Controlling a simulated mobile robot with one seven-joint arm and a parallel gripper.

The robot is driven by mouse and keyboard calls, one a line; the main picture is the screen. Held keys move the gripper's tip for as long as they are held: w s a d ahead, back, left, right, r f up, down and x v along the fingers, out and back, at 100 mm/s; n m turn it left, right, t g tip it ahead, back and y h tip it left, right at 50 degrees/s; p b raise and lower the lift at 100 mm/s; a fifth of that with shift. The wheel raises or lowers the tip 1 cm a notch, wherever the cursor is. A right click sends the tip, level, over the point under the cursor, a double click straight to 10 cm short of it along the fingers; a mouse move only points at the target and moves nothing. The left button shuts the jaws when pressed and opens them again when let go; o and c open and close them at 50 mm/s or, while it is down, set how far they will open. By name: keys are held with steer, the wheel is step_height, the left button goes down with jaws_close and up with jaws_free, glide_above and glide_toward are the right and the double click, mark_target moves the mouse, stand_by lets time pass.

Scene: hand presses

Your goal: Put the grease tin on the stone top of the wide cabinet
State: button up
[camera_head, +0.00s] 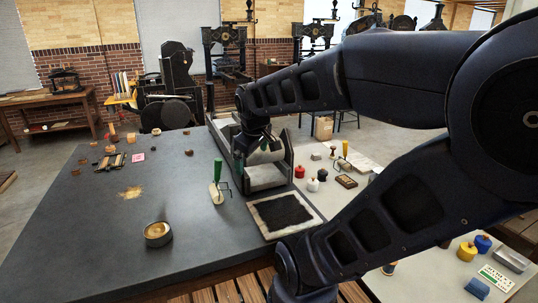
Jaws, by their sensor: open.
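A round metal tin (158,234) with amber-brown contents, which looks like the grease tin, stands upright on a broad dark grey top (110,250), near its front. I cannot tell whether this dark slab is the stone top of the wide cabinet, as little below it shows. My gripper (265,146) points down over the grey metal bed of a hand press (268,178), far behind and right of the tin. It is open; the fingers are small and partly hidden by my wrist, and I see nothing held.
A green-handled brayer (218,185) and a black inked slab (284,214) lie beside the press. Small blocks and pots are scattered at the dark top's far left. A pale table (335,205) at right holds red, white and black pots. The dark top's middle is mostly clear.

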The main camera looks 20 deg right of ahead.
steer(key=s+d+m, duration=0.1)
steer(key=m, duration=0.1)
steer(key=s+d+r+m, duration=0.1)
steer(key=m, duration=0.1)
steer(key=s+d+m, duration=0.1)
steer(key=s+m, duration=0.1)
steer(key=shift+s+d+r+m+y, duration=0.1)
steer(key=shift+d+r+m+y, duration=0.2)
steer(key=shift+d+y, duration=0.1)
